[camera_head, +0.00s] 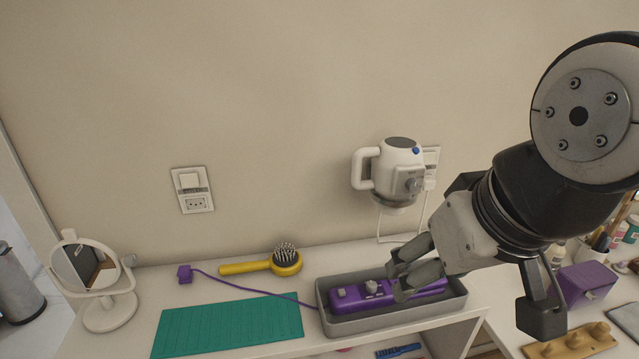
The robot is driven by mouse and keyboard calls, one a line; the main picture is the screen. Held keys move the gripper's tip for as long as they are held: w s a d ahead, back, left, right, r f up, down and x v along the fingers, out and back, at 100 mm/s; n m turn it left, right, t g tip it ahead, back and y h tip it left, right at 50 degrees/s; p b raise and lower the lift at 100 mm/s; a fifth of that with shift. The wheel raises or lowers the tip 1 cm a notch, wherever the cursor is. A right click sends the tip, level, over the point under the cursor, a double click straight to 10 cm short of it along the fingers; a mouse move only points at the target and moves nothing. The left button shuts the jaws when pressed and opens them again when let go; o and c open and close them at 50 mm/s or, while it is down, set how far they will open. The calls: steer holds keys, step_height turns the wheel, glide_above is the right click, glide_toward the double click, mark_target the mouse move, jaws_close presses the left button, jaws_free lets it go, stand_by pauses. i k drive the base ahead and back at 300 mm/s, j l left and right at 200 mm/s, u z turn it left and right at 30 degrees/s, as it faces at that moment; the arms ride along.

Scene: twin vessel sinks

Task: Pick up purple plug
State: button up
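The purple plug (184,273) lies on the white counter at the left, near the wall. A thin purple cord (245,289) runs from it to a purple device (347,298) lying in a grey tray (395,318). My gripper (396,276) is over the tray at the right, well apart from the plug. Its two fingers are spread, one near the top of the purple device and one above its back part. I see nothing held between them. The fingers hide part of the device.
A yellow hairbrush (262,266) lies between the plug and the tray. A green mat (227,327) covers the front of the counter. A round mirror (91,275) stands at left. A white kettle-like appliance (398,170) and a wall socket (192,190) are on the wall.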

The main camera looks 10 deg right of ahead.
mark_target(186, 277)
steer(key=j+u, duration=0.4)
steer(key=j, duration=2.7)
steer(key=i+j, duration=0.25)
steer(key=i+u, duration=0.05)
